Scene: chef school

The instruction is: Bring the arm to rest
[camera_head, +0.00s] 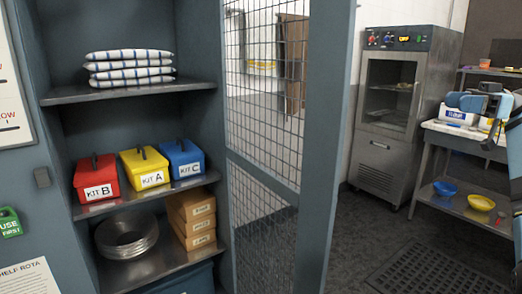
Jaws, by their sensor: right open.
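My right gripper (484,103), blue and grey with dark parts, shows at the right edge, with my arm running down the picture's edge below it. It is open and I see nothing held in it. It appears in front of the steel side table (446,130), and I cannot tell its exact distance from the table. My left gripper is not in view.
A steel oven (384,155) stands behind. The middle floor is clear.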

